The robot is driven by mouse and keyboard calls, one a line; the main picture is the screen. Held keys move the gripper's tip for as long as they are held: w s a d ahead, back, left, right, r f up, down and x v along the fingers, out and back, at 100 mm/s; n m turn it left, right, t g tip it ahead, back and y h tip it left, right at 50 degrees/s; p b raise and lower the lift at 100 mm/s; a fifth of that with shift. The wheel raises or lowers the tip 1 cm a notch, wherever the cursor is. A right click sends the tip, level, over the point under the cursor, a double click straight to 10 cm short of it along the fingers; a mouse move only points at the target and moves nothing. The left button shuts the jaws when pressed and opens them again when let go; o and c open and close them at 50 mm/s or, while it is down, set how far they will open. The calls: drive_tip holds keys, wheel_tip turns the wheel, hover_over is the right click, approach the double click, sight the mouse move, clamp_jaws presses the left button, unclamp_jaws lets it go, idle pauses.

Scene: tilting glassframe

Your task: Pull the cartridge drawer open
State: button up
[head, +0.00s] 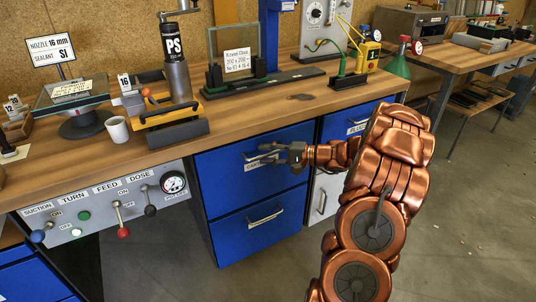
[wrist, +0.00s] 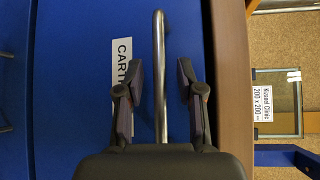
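The cartridge drawer (head: 222,180) is the upper blue drawer under the wooden workbench, and its front looks flush with the cabinet. Its blue front (wrist: 75,90) fills much of the wrist view, with a white label (wrist: 121,75) partly hidden by a finger. A metal bar handle (wrist: 160,35) runs lengthwise through the middle of the wrist view. My gripper (wrist: 160,72) is open, with one finger on each side of the handle and a visible gap on both sides. In the head view my gripper (head: 268,150) is at the drawer front, hiding part of the handle.
A second blue drawer (head: 235,232) with its own handle (head: 264,217) is below. The wooden bench top (head: 300,105) overhangs just above my gripper. A control panel (head: 105,210) with levers and a gauge is to the left. Open floor (head: 465,210) lies to the right.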

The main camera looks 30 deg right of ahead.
clamp_jaws()
idle(0.6)
